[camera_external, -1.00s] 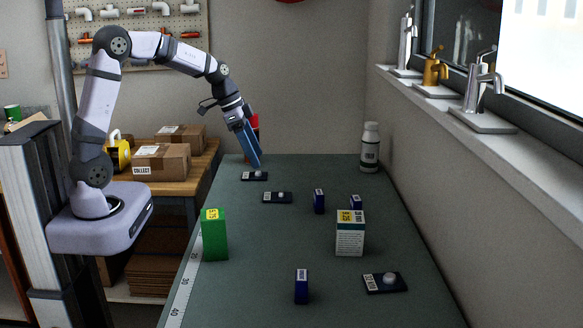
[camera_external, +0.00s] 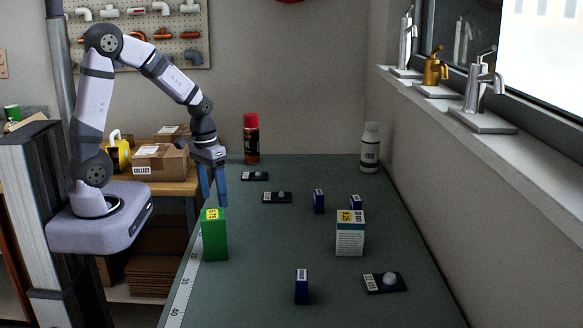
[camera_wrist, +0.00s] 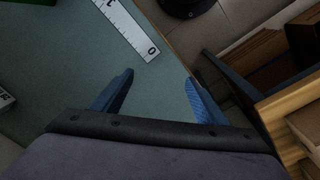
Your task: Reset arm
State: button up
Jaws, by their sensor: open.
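My gripper (camera_external: 215,203) has two blue fingers pointing down. It hangs above the left edge of the table, just behind the green box (camera_external: 214,236) as seen in the external view. In the wrist view, my gripper (camera_wrist: 160,95) shows its fingers spread apart with nothing between them. Bare table top and the table's edge lie beneath the fingers.
The green table (camera_external: 270,285) holds a white box (camera_external: 350,238), several small blue boxes, several dark flat pieces with light knobs, a red-capped can (camera_external: 251,140) and a white bottle (camera_external: 370,148). A ruler (camera_wrist: 127,27) runs along the left edge. Cardboard boxes (camera_external: 160,163) stand behind on a wooden bench.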

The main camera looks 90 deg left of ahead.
jog(key=s+d+m, duration=0.1)
jog(key=d+m, duration=0.1)
jog(key=d, duration=0.4)
jog(key=s+d+r+m+p, duration=0.1)
jog(key=d+m, duration=0.2)
jog(key=d, duration=0.4)
jog(key=s+d+r+m+g+p, duration=0.1)
jog(key=d+m, duration=0.2)
jog(key=d, duration=0.3)
jog(key=shift+s+d, duration=0.15)
jog(key=shift+s, duration=0.25)
jog(key=shift+o, duration=0.4)
jog(key=shift+r, duration=0.1)
